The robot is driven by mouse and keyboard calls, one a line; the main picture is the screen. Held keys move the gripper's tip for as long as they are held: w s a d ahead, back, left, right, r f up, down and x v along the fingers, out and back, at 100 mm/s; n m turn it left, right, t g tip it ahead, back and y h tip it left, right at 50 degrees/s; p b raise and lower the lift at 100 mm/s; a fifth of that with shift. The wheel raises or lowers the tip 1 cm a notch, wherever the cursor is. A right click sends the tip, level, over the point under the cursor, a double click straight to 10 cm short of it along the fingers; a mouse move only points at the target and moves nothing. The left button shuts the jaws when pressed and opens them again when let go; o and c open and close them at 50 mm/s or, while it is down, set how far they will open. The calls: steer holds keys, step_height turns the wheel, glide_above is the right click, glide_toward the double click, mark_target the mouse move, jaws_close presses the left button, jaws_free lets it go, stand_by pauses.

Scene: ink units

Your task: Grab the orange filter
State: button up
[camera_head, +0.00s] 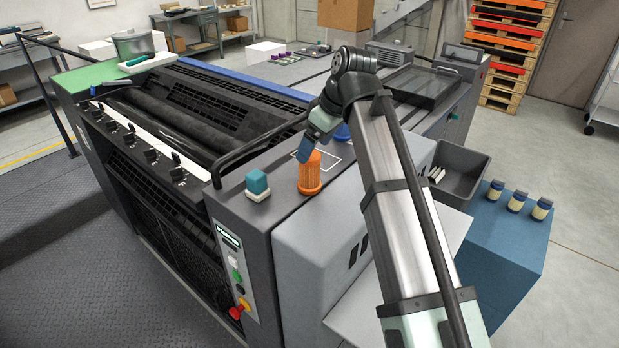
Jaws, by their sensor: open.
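The orange filter (310,174) is a ribbed upright cylinder with a wider base ring. It stands on the grey top of the machine, near its front edge. My gripper (306,150) is at the filter's upper end, with a blue-grey finger close above or beside its top. I cannot tell whether the finger touches it. The jaws are open and the filter still stands on the surface. The second finger is hard to make out, and my arm hides part of the area behind.
A teal block on a pale base (257,186) stands left of the filter. A blue object (342,132) is partly hidden behind my gripper. A dark bar (250,148) runs close behind. A grey bin (460,172) and several small jars (516,201) are to the right.

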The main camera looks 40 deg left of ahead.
mark_target(310, 172)
steer(key=shift+s+x, duration=0.1)
steer(key=shift+x, duration=1.55)
steer(key=shift+s+x, duration=0.15)
steer(key=shift+x, duration=1.5)
steer(key=shift+d, duration=0.15)
steer(key=c, duration=1.1)
steer(key=shift+r, duration=0.1)
steer(key=shift+c, duration=0.2)
